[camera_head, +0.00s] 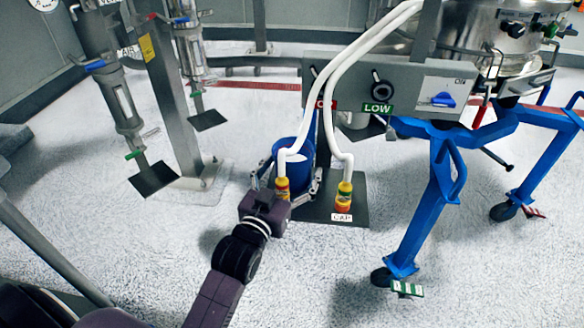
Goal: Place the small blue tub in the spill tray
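The small blue tub (304,179) is in the middle of the view, partly hidden behind a white hose and its yellow-red end. My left gripper (289,176) reaches it from the lower left, with one finger on each side of the tub. Whether the fingers press on its walls or stand just clear of it I cannot tell. A flat dark panel (355,212), possibly the spill tray, lies on the floor below and to the right of the tub. I cannot tell whether the tub rests on it or is above it. My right gripper is not in view.
Two white hoses (340,112) hang down by the tub to yellow-red ends; the right end (344,196) is over the dark panel. A grey control panel (345,90) and blue-legged frame (432,205) stand right. A steel post (172,95) stands left.

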